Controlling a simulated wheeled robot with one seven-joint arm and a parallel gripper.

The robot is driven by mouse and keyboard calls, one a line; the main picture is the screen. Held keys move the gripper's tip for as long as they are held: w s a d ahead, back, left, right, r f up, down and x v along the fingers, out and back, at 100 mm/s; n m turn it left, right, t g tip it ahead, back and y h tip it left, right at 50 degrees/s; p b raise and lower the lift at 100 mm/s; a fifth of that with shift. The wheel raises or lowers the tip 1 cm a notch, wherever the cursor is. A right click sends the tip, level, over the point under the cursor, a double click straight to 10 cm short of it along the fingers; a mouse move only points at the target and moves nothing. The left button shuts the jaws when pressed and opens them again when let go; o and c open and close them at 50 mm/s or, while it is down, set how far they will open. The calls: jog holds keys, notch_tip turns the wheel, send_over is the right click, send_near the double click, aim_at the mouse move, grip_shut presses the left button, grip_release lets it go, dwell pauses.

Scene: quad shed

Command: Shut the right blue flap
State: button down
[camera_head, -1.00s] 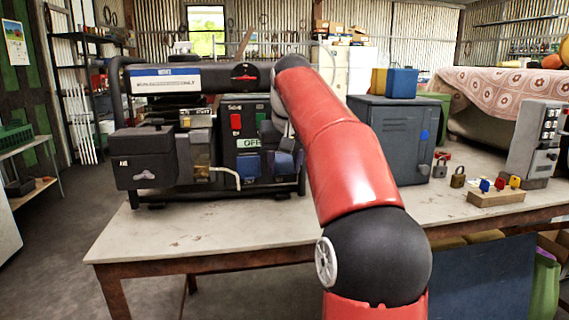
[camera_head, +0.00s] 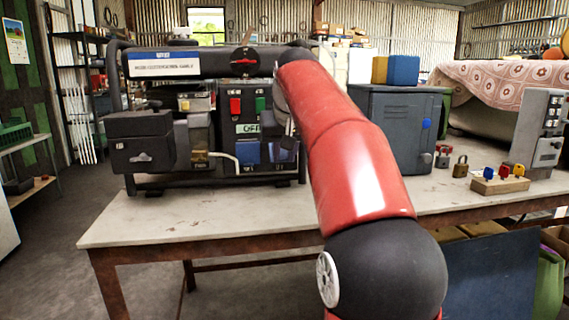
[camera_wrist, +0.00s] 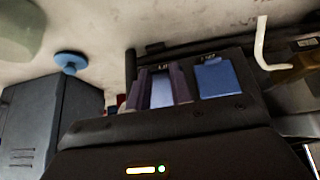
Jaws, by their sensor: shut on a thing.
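The generator's dark front panel (camera_head: 234,116) carries two blue flaps. The left flap (camera_head: 248,152) hangs flat in the head view. The right blue flap (camera_head: 281,151) is beside it, partly covered by my arm's end. In the wrist view, which looks upside down, the right flap (camera_wrist: 161,92) is between the two dark fingers of my gripper (camera_wrist: 162,86), which are closed on it. The left flap (camera_wrist: 214,78) is just right of them, apart from the fingers. The right flap's exact tilt is hard to tell.
The generator's tube frame (camera_head: 193,64) surrounds the panel. A grey cabinet (camera_head: 395,131) stands close on the right. A block with coloured keys (camera_head: 500,184) is farther right. The table front (camera_head: 215,212) is clear.

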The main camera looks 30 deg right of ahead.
aim_at(283, 159)
jog(key=f+t+b, duration=0.1)
jog(key=b, duration=0.2)
jog(key=f+t+b, duration=0.1)
jog(key=b, duration=0.1)
jog(key=shift+w+f+t+h+b, duration=0.2)
jog(key=shift+f+t+h+b, duration=0.1)
jog(key=shift+h+b, duration=0.1)
jog(key=b, duration=0.1)
jog(key=t+b, duration=0.1)
jog(key=b, duration=0.1)
jog(key=shift+w+d+f, duration=0.1)
jog(key=shift+w+f, duration=0.1)
jog(key=shift+f, duration=0.05)
jog(key=t+b, duration=0.2)
jog(key=b, duration=0.1)
jog(key=shift+w+d+f+h, duration=0.1)
jog(key=shift+w+f+h, duration=0.05)
jog(key=shift+w+h, duration=0.25)
jog(key=shift+w+d+t+b, duration=0.1)
jog(key=shift+w+t+b, duration=0.05)
jog(key=shift+t+b, duration=0.4)
jog(key=c, duration=1.2)
grip_release()
jog(key=shift+w, duration=0.1)
jog(key=shift+c, duration=0.2)
